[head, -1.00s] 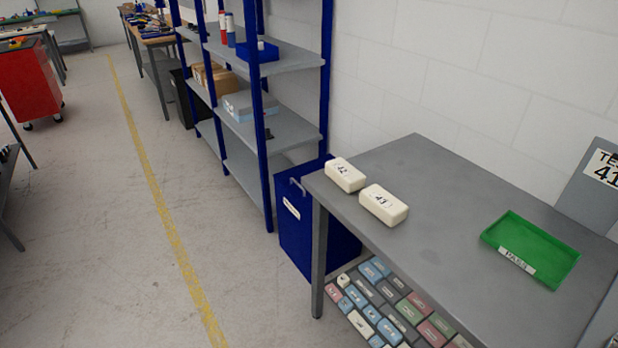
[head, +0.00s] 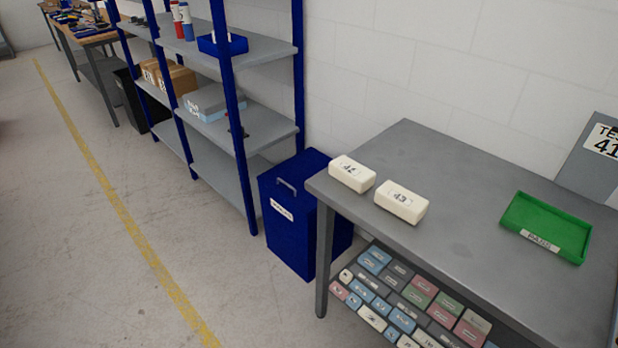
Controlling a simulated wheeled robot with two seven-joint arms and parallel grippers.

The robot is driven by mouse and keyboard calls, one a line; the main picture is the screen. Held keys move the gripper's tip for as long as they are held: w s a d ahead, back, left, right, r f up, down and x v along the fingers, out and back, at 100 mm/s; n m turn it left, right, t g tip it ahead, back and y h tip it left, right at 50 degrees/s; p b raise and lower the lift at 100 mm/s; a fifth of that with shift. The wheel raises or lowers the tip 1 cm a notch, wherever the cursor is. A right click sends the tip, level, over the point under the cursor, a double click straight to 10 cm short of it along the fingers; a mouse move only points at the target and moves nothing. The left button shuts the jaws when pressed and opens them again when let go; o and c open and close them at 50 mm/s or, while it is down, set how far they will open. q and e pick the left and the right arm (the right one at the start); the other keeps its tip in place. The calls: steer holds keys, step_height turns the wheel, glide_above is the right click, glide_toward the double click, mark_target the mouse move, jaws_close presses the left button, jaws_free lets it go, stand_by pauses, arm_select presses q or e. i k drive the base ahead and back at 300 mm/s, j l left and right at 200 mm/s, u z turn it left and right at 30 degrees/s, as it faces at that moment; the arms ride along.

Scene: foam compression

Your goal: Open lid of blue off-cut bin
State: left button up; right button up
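The blue off-cut bin (head: 288,232) stands on the floor between the blue-post shelf rack and the grey table. Its blue lid (head: 311,168) lies flat on top and looks closed. A grey handle (head: 287,185) is on the lid near its left edge, and a white label is on the bin's front. The table's corner and leg hide part of the bin's right side. Neither of my grippers shows in the head view.
The grey table (head: 450,215) carries two white foam blocks, one (head: 352,174) beside the other (head: 401,202), and a green tray (head: 546,227). Several small labelled blocks fill its lower shelf. The shelf rack (head: 262,130) stands left of the bin. The floor (head: 170,225) in front is clear.

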mark_target(287, 179)
steer(key=i+j, duration=0.45)
steer(key=i, duration=0.15)
steer(key=i+j+u, duration=0.1)
steer(key=i+j, duration=0.35)
steer(key=i, duration=0.2)
